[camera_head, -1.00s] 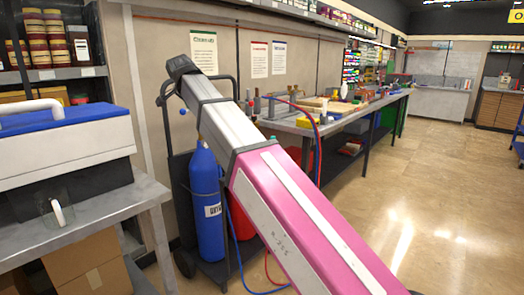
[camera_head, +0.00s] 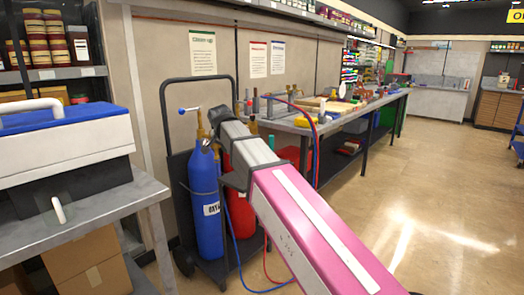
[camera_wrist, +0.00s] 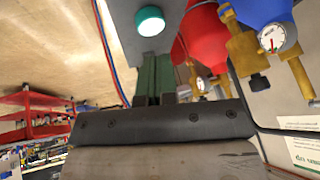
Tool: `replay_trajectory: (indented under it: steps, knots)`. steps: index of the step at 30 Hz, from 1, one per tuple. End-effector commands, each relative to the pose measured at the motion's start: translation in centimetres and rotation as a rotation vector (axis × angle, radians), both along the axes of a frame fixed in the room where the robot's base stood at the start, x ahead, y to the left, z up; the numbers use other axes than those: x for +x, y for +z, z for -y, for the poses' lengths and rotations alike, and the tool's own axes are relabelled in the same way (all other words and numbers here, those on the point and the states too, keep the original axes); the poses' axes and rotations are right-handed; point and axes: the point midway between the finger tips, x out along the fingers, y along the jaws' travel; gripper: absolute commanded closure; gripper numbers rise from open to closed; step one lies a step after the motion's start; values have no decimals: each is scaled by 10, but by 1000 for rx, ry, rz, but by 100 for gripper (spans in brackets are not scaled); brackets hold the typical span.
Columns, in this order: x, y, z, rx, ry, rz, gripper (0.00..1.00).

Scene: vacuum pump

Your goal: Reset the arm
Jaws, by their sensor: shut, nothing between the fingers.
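My arm, grey and pink, crosses the head view from the lower right toward the middle left. Its far end is a dark piece in front of the gas cylinders. My gripper (camera_wrist: 154,100) shows in the wrist view as a dark bar with screws and short dark pieces at its edge. It is shut and holds nothing. Its fingers are hard to make out in the head view.
A blue oxygen cylinder (camera_head: 205,203) and a red cylinder (camera_head: 241,212) stand on a dark cart close to my arm. A white-and-blue box (camera_head: 62,155) sits on the left bench (camera_head: 100,217).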

Motion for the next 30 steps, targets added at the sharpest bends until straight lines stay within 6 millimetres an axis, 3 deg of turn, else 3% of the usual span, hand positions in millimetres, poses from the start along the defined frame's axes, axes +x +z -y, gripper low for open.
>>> replay_trajectory:
  steps: [1,3,8,15,24,30]
  knots:
    - [-3,-27,22,-20,15,-30,100]
    - [-5,-58,46,-45,43,-64,100]
    - [-16,-123,100,-89,108,-146,100]
    - [-48,-213,177,-128,208,-267,100]
    - [-113,-309,263,-129,336,-405,100]
    - [-163,-358,307,-107,415,-477,100]
